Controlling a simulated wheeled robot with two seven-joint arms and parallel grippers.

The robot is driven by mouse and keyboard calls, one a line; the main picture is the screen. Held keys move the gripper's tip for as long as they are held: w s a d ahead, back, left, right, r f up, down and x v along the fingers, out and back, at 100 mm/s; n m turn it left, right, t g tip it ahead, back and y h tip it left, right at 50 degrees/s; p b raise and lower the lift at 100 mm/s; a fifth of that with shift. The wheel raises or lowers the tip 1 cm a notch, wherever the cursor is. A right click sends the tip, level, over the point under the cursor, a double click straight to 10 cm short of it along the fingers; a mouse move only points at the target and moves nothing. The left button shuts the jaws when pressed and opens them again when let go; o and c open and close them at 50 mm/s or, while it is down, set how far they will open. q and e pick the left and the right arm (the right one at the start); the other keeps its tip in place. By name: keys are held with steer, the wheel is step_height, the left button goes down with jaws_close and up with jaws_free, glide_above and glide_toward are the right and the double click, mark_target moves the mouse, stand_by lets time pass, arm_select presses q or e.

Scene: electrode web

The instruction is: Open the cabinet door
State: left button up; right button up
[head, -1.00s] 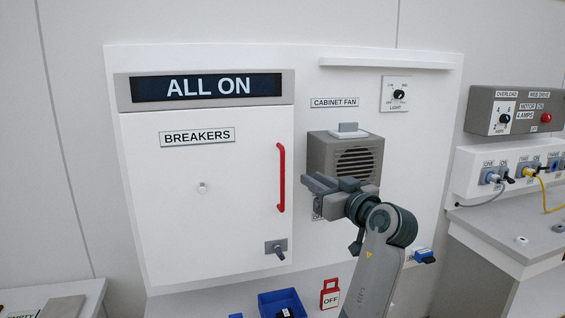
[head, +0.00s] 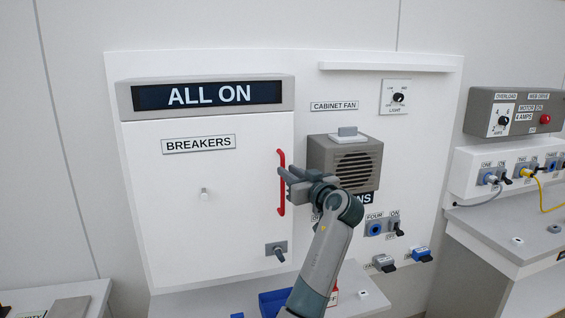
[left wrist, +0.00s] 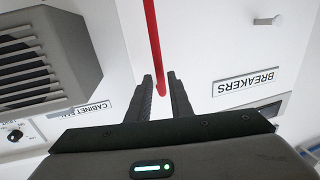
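The white cabinet door (head: 225,220) labelled BREAKERS is shut. Its red vertical bar handle (head: 281,205) is on the door's right side, and a grey latch with a dark lever (head: 277,250) is below it. My left gripper (head: 284,175) is at the handle's middle. In the left wrist view, the red handle (left wrist: 153,40) runs down between the two dark fingers of my left gripper (left wrist: 160,78), which are apart with gaps beside the bar. I cannot see contact. My right gripper is in neither view.
A grey cabinet fan box (head: 345,160) stands out from the panel just right of the handle; it also shows in the left wrist view (left wrist: 45,55). A blue bin (head: 275,302) is on the ledge below. A small knob (head: 205,193) is on the door.

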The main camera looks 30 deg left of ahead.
arm_select(q)
steer(key=p+x, duration=0.1)
steer(key=x, duration=0.3)
steer(key=shift+w+a, duration=0.15)
steer(key=shift+a, duration=0.1)
steer(key=shift+c, duration=0.5)
jaws_close()
